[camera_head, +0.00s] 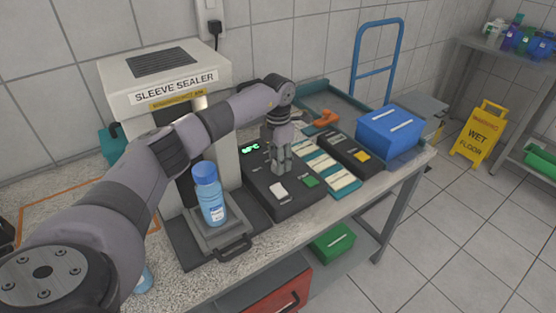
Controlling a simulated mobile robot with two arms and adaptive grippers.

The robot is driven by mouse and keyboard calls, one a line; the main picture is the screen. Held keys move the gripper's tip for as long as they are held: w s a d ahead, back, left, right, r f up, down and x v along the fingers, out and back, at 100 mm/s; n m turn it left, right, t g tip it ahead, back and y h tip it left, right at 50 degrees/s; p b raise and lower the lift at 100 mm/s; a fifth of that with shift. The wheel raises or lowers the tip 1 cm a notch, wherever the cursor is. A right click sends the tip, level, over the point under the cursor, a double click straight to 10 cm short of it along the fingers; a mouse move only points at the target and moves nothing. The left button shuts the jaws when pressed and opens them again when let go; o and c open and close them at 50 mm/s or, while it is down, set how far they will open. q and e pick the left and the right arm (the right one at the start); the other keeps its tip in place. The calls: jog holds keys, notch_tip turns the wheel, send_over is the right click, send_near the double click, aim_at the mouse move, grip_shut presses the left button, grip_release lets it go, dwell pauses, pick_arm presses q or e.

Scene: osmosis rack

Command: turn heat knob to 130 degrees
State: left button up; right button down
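I cannot tell whether the fingers are closed on anything. The heat knob does not show clearly; the gripper may be hiding it. A white switch (278,190) and a green button (311,181) show near the fingers. My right gripper is out of view.
A blue-capped bottle (209,197) stands on the sealer's platform. Labelled strips (328,168), another dark box with a yellow button (350,153) and a blue bin (389,132) lie to the right. My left arm crosses in front of the sealer.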

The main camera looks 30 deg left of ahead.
pick_arm(q)
jog(key=o, duration=0.3)
dwell(0.5)
